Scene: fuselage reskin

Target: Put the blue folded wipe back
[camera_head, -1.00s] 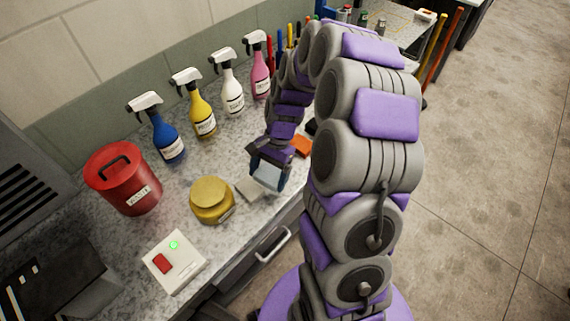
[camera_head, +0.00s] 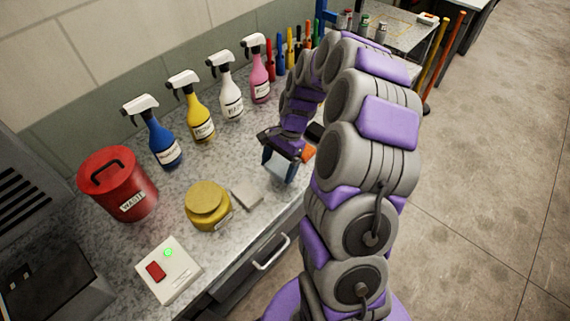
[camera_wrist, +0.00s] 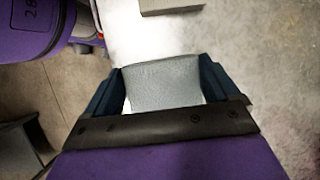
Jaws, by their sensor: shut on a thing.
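The blue folded wipe (camera_head: 281,170) is between the fingers of my gripper (camera_head: 279,166), over the front part of the counter. In the wrist view the wipe (camera_wrist: 163,84) looks pale grey-blue and spans the gap between the two dark fingers (camera_wrist: 163,88). My gripper is shut on it. A second folded wipe, pale grey (camera_head: 247,196), lies on the counter to the left of my gripper, apart from it. Whether the held wipe touches the counter I cannot tell.
A yellow jar (camera_head: 208,206), red waste bin (camera_head: 118,184) and white switch box (camera_head: 169,270) stand left on the counter (camera_head: 165,210). Several spray bottles (camera_head: 200,118) line the back. An orange item (camera_head: 308,153) and black item (camera_head: 315,132) lie close beyond my gripper.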

